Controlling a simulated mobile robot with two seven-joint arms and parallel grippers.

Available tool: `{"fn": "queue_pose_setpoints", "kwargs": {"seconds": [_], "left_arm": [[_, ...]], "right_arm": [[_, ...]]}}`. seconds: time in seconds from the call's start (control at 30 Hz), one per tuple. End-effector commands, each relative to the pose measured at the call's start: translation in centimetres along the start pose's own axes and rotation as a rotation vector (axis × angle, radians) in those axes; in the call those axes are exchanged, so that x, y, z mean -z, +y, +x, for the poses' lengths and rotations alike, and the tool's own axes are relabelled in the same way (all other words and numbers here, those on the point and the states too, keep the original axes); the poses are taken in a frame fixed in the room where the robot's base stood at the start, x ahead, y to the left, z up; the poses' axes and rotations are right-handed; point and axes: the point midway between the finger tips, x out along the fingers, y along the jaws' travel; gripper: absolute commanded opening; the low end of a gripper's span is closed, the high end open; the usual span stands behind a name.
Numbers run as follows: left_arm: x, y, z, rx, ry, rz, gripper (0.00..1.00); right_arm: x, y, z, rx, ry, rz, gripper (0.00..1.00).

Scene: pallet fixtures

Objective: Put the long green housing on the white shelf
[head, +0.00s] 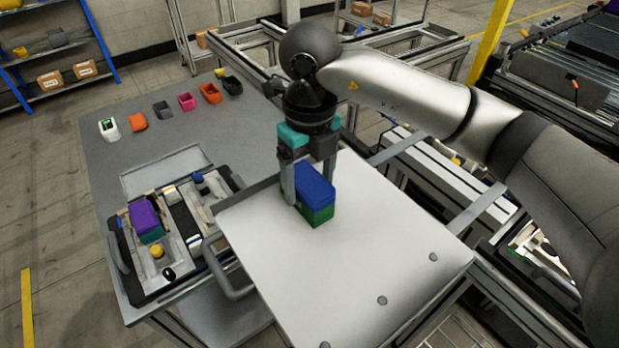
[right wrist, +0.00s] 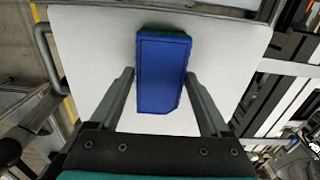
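The long green housing (head: 323,215) is a block with a green lower part and a blue upper part (head: 314,186). It is upright over the white shelf (head: 350,270), near its back edge, seemingly resting on it. My right gripper (head: 309,194) points straight down, with one finger along each side of the housing. In the right wrist view the blue top (right wrist: 162,72) fills nearly all the space between the fingertips (right wrist: 160,74), so the fingers look shut on it. Only a thin green edge shows there. My left gripper is not in view.
A grey table (head: 240,130) stands at the left with a fixture tray (head: 122,250) holding a purple and teal block (head: 146,215). Several small coloured parts line its back. A metal handle (head: 228,290) stands beside the shelf. The front of the shelf is clear, with round studs.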

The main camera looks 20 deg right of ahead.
Motion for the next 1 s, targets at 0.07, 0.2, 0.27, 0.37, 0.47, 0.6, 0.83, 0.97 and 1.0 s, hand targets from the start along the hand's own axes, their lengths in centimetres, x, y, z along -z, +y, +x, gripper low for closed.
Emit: {"fn": "queue_pose_setpoints", "kwargs": {"seconds": [0.07, 0.2, 0.27, 0.37, 0.47, 0.6, 0.83, 0.97, 1.0], "left_arm": [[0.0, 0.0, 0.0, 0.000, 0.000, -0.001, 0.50], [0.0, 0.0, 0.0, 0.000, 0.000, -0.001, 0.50], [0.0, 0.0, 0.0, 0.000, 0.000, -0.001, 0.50], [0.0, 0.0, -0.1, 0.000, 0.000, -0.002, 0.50], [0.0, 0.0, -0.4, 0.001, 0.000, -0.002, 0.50], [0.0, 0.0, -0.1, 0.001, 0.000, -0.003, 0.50], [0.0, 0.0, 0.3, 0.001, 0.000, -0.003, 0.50], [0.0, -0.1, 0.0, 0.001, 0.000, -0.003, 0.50], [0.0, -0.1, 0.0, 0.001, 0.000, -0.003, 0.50]], "right_arm": [[0.0, 0.0, 0.0, 0.000, 0.000, 0.000, 0.91], [0.0, 0.0, -0.1, 0.000, 0.000, 0.000, 0.97], [0.0, 0.0, -0.1, 0.000, 0.000, 0.000, 0.97], [0.0, 0.0, -0.1, 0.000, 0.000, 0.000, 0.97], [0.0, 0.0, -0.4, 0.000, 0.000, 0.000, 0.97], [-0.1, 0.0, -2.2, 0.000, -0.006, 0.001, 0.97], [-0.1, 0.0, -7.7, 0.001, -0.007, 0.000, 0.97], [-0.1, -0.1, -9.8, 0.002, -0.004, 0.001, 0.97], [-0.1, -0.1, -10.2, 0.003, -0.004, 0.002, 0.97]]}}
